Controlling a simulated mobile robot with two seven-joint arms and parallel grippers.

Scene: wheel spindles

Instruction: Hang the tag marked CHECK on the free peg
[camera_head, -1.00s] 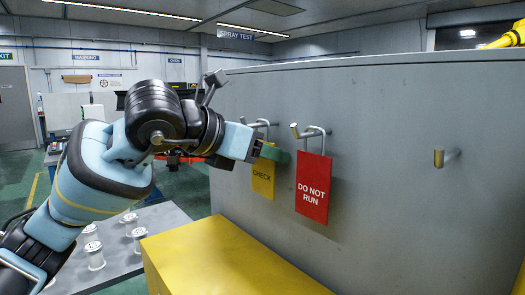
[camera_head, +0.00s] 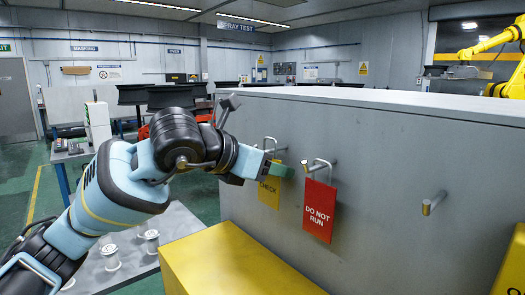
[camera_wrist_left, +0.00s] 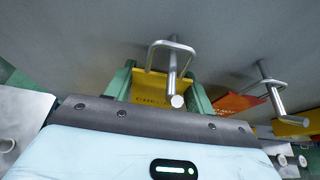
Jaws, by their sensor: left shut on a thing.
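The yellow CHECK tag (camera_head: 269,193) is at the left of the grey cabinet face, with a wire loop at its top. My left gripper (camera_head: 278,170) has its green fingers shut on the tag's upper part. In the left wrist view the tag (camera_wrist_left: 150,86) sits between the fingers, with a metal peg (camera_wrist_left: 175,82) crossing in front of it. The loop is at this peg; I cannot tell whether it is clear of it. The free peg (camera_head: 433,203) stands bare farther right. My right gripper is not in view.
A red DO NOT RUN tag (camera_head: 319,210) hangs on the middle peg, between the CHECK tag and the free peg. A yellow box (camera_head: 235,262) stands below at the front. A grey table (camera_head: 185,236) with white spindles is at left.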

